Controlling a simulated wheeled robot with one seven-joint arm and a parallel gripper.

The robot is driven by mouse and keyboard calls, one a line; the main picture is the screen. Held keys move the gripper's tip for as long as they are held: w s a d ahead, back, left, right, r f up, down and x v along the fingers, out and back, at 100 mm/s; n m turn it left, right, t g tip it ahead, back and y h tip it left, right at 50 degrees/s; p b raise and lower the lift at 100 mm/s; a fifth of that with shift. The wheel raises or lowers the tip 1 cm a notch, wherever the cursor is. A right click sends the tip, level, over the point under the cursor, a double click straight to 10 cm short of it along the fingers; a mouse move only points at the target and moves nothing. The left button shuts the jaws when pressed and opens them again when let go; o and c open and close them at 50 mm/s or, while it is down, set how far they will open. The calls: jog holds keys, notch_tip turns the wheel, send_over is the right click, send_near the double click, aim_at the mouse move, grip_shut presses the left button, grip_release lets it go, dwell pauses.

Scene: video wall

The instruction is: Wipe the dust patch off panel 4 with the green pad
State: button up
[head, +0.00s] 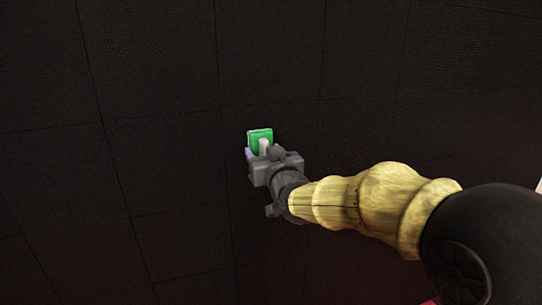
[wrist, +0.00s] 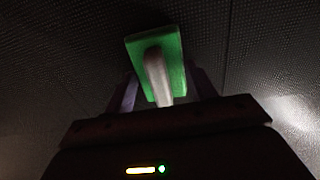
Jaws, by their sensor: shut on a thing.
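The green pad (head: 260,135) is a small flat block with a pale handle (head: 264,147). My gripper (head: 258,153) is shut on the pad's handle, with the green face beyond the fingertips. In the wrist view the green pad (wrist: 168,55) and its whitish handle (wrist: 157,76) sit between the two purple-grey fingers. The pad is at or very close to the dark video wall (head: 160,130); I cannot tell whether it touches. No dust patch can be made out, and no panel number is readable. The pad and my gripper hide part of the wall behind them.
The wall is split by thin seams into large dark panels, such as the one to the upper right (head: 365,50). A bright glare (wrist: 290,112) lies on the surface at the right in the wrist view. The wall around the pad is free of other objects.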

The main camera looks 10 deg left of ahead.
jog(key=shift+s+a+b, duration=0.15)
jog(key=shift+s+a, duration=0.35)
jog(key=shift+a, duration=0.35)
jog(key=shift+s+a+b, duration=0.15)
jog(key=shift+s+a, duration=0.3)
jog(key=shift+a, duration=0.4)
jog(key=shift+b+v, duration=1.6)
jog(key=shift+v, duration=1.35)
jog(key=shift+b+v, duration=0.8)
jog(key=shift+v, duration=0.7)
